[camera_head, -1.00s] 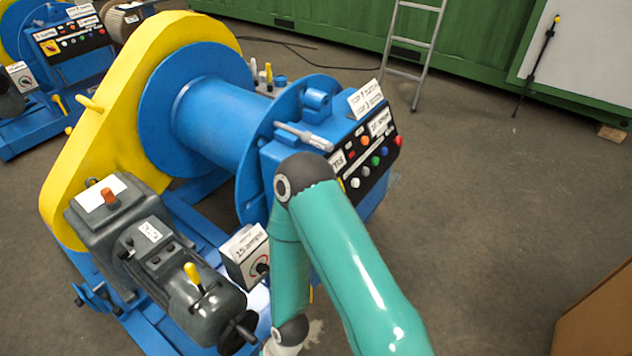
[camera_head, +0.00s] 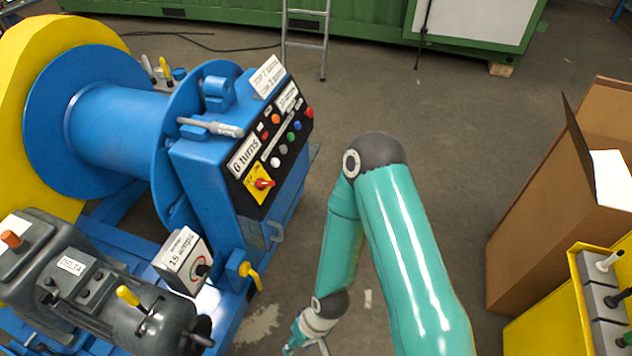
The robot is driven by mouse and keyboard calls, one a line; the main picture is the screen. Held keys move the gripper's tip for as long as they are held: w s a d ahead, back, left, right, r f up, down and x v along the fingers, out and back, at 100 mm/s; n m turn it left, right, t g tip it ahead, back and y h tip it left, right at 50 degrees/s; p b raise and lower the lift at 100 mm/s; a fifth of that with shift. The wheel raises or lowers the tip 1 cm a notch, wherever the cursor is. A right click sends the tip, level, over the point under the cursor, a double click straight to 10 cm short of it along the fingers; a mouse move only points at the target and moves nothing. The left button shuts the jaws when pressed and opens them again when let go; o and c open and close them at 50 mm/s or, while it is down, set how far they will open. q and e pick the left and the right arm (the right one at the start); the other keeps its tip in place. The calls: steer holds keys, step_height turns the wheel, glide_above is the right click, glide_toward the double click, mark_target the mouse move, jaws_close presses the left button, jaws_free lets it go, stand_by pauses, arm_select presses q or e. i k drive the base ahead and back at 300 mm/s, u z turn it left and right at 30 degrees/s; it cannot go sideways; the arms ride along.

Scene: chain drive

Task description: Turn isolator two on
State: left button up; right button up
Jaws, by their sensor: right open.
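A blue winch control panel (camera_head: 268,150) faces right, with a label reading "6 turns" above a red rotary handle on a yellow plate (camera_head: 261,184), which looks like an isolator switch. I cannot read a number marking it as two. A grey box labelled "15 amps" (camera_head: 184,262), with a small round dial, sits lower down beside the motor. My right gripper (camera_head: 306,347) is open at the bottom edge, partly cut off, below and right of the panel and apart from it. My left gripper is not in view.
A blue drum (camera_head: 118,130) and yellow guard (camera_head: 28,50) fill the left. A yellow lever (camera_head: 250,275) sticks out low on the winch frame. A cardboard box (camera_head: 540,215) and yellow crate (camera_head: 540,328) stand at right. Floor between is clear.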

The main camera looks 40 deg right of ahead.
mark_target(261, 184)
steer(key=z, duration=0.7)
steer(key=k, duration=0.9)
steer(key=z, duration=0.15)
steer(key=i, duration=1.55)
steer(key=z, duration=0.25)
